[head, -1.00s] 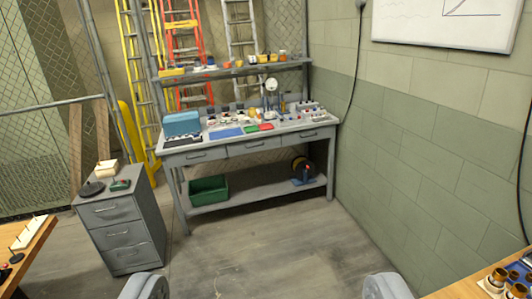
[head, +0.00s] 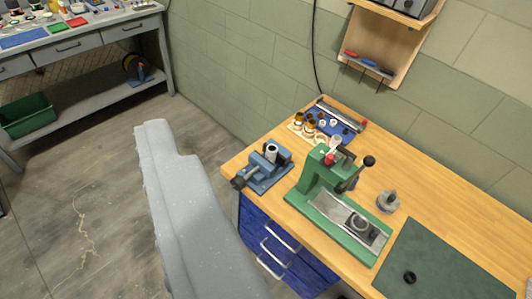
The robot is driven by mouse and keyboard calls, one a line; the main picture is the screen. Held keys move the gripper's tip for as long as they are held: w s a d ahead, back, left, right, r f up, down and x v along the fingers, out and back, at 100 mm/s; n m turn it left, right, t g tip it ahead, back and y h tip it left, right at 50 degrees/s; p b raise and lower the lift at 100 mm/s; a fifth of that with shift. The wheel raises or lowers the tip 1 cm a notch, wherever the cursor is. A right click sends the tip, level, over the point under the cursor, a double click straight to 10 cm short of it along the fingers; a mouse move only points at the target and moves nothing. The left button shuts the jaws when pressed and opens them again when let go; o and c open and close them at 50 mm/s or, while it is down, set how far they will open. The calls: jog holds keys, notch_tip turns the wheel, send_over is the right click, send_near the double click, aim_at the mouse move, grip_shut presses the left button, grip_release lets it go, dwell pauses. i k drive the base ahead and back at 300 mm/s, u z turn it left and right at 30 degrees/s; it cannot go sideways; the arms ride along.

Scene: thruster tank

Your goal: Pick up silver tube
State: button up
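A short silver tube (head: 271,153) stands upright in a small blue vise (head: 262,170) at the near left corner of the wooden workbench (head: 455,205). The tube's open top faces up, and its lower part is hidden by the vise. I cannot make out my gripper in this view, so its fingers and what they hold are not shown. A large grey part of my own body fills the lower left middle, apart from the vise.
A green press (head: 335,205) stands right of the vise, with a small metal piece (head: 388,201) beside it. Brass fittings (head: 305,122) sit behind. A green mat (head: 450,265) lies at right. A wooden wall shelf (head: 385,45) hangs above. Open floor (head: 80,215) is at left.

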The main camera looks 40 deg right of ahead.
aim_at(272, 156)
jog(key=k, duration=1.3)
jog(key=z, duration=0.55)
jog(key=i, duration=2)
jog(key=u, duration=0.55)
